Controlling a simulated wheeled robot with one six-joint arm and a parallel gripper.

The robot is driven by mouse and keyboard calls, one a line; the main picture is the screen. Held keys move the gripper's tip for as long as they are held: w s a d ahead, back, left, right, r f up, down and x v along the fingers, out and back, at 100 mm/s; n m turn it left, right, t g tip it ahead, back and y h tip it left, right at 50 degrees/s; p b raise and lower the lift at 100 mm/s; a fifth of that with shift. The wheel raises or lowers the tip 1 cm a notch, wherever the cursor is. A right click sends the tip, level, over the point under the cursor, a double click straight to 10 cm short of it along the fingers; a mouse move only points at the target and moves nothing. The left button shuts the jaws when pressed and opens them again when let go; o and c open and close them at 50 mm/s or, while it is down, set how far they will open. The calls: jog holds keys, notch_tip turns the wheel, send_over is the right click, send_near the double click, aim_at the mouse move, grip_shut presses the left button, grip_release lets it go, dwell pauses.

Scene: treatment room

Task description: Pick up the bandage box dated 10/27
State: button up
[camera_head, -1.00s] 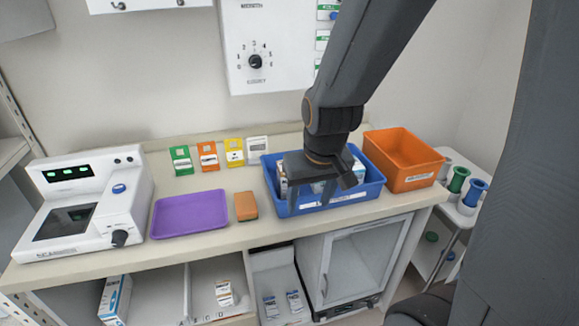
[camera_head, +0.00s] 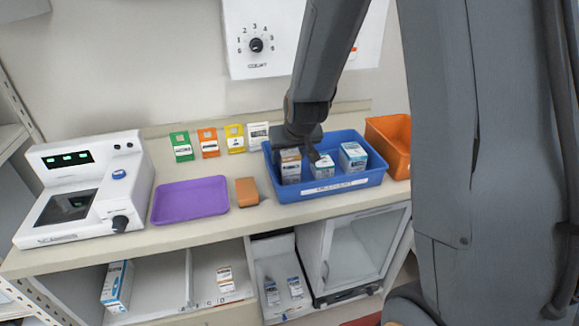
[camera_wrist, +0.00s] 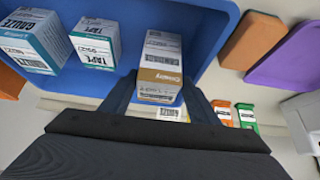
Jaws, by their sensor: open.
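My gripper (camera_head: 300,148) is open over the left end of a blue bin (camera_head: 330,188). In the wrist view my gripper's fingers (camera_wrist: 163,97) stand on either side of a white box with a brown band (camera_wrist: 160,80); it does not look gripped. This brown-banded box (camera_head: 290,168) is the leftmost in the bin. Its print is too small to read a date. A box marked TAPE (camera_wrist: 96,45) stands in the middle of the bin, and one marked GAUZE (camera_wrist: 36,40) at the other end. They also show in the head view.
The bin's walls surround the boxes closely. A brown block (camera_head: 247,192) and a purple tray (camera_head: 190,202) lie left of the bin. An orange bin (camera_head: 392,145) is on its right. Several coloured cards (camera_head: 208,142) stand along the back. Shelves below hold more boxes (camera_head: 117,285).

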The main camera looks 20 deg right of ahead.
jog(key=shift+p+x, duration=1.1)
jog(key=shift+x, duration=1.75)
jog(key=shift+s+d+f, duration=0.1)
jog(key=shift+s+d, duration=0.05)
jog(key=c, duration=0.9)
